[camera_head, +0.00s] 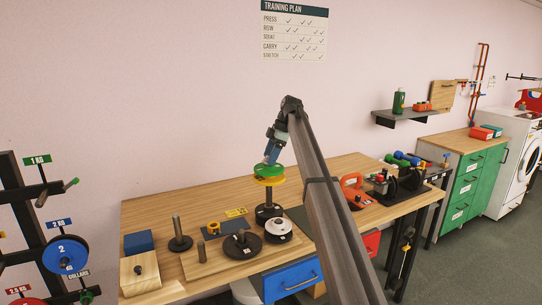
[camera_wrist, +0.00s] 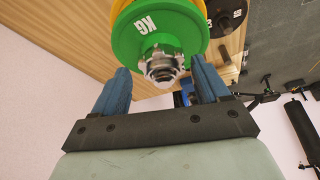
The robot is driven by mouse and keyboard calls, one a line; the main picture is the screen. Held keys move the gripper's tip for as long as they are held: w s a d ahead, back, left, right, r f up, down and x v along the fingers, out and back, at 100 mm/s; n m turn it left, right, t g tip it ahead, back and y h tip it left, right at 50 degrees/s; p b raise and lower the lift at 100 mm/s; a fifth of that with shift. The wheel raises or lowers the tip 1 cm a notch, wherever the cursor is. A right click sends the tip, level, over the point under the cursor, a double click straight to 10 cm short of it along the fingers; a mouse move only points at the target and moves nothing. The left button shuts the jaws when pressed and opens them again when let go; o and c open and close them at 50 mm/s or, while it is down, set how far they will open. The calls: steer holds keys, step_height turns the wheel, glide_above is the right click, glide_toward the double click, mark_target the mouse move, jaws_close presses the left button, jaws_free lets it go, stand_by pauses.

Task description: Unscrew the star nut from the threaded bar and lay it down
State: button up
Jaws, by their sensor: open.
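The star nut (camera_wrist: 150,52) is a silver, lobed piece on the end of the threaded bar (camera_wrist: 163,72), against the face of the green plate (camera_wrist: 128,38). In the head view the green plate (camera_head: 277,171) tops a stack above a yellow plate (camera_head: 262,182). The nut is hidden there behind my gripper (camera_head: 270,160). My gripper is tilted over the top of the stack. In the wrist view its two blue fingers (camera_wrist: 160,66) are open, one on either side of the bar end and nut. A gap shows on both sides, and nothing is gripped.
The stack's black base (camera_head: 268,212) stands on the wooden table (camera_head: 165,206). A plate rack stands at the left.

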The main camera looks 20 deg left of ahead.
steer(key=shift+s, duration=0.15)
steer(key=shift+s+m+t, duration=0.1)
steer(key=shift+m+t, duration=0.3)
steer(key=shift+m, duration=0.7)
steer(key=m+t, duration=0.1)
steer(key=m, duration=0.2)
steer(key=m+t, duration=0.1)
steer(key=m, duration=0.2)
steer(key=shift+y, duration=0.3)
steer(key=m+t, duration=0.1)
steer(key=m, duration=0.1)
steer(key=m+t, duration=0.1)
steer(key=m, duration=0.2)
steer(key=shift+h, duration=0.4)
steer(key=m+t+h, duration=0.1)
steer(key=m, duration=0.3)
steer(key=shift+m, duration=0.4)
steer(key=shift+c, duration=0.2)
